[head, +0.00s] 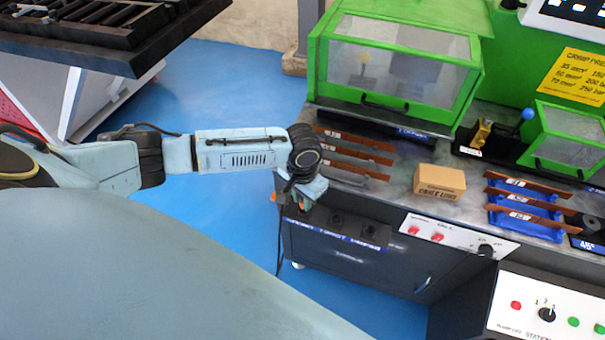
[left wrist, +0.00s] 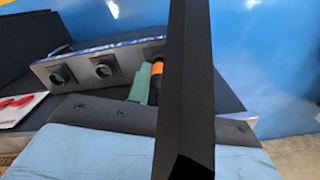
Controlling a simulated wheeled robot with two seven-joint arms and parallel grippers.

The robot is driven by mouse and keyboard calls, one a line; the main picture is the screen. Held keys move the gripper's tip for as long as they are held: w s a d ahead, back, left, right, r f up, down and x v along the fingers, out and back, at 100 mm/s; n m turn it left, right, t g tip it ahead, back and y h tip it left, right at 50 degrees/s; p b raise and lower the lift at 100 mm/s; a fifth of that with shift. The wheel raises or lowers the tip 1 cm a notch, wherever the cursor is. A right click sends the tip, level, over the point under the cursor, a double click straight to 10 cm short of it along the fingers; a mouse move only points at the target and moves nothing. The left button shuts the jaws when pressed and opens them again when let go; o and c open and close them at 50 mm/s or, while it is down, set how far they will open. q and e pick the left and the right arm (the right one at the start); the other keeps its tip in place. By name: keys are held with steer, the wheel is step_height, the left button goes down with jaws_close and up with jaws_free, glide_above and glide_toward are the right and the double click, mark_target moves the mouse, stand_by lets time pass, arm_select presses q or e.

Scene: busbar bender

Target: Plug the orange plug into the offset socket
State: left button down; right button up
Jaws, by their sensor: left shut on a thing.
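My left gripper (head: 303,203) is at the left end of the socket panel (head: 350,236) on the bench front, seen from above. In the left wrist view, the greenish fingers of the left gripper (left wrist: 146,82) are shut on the orange plug (left wrist: 158,66), of which only a small part shows. The plug is close to the panel's end socket (left wrist: 154,50); whether it is inside cannot be told. The middle socket (left wrist: 103,68) and the other end socket (left wrist: 61,75) look empty. The labels are too blurred to tell which is offset. My right gripper is not in view.
A dark cable (head: 280,245) hangs below the gripper. A dark bar (left wrist: 186,90) blocks part of the wrist view. On the bench stand a cardboard box (head: 439,182), brown bars (head: 350,155) and a green guarded machine (head: 395,60). Blue floor (head: 225,85) lies left of it.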

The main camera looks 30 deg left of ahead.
arm_select(q)
steer(key=shift+f, duration=0.25)
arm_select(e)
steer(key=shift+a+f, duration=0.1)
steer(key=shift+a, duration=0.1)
arm_select(q)
steer(key=shift+f, duration=0.45)
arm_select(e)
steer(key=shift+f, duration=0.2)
arm_select(q)
steer(key=shift+f+b, duration=0.2)
steer(key=shift+b, duration=0.1)
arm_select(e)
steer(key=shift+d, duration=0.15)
arm_select(q)
steer(key=shift+f, duration=0.3)
steer(key=c, duration=1.2)
jaws_free()
steer(key=shift+o, duration=0.2)
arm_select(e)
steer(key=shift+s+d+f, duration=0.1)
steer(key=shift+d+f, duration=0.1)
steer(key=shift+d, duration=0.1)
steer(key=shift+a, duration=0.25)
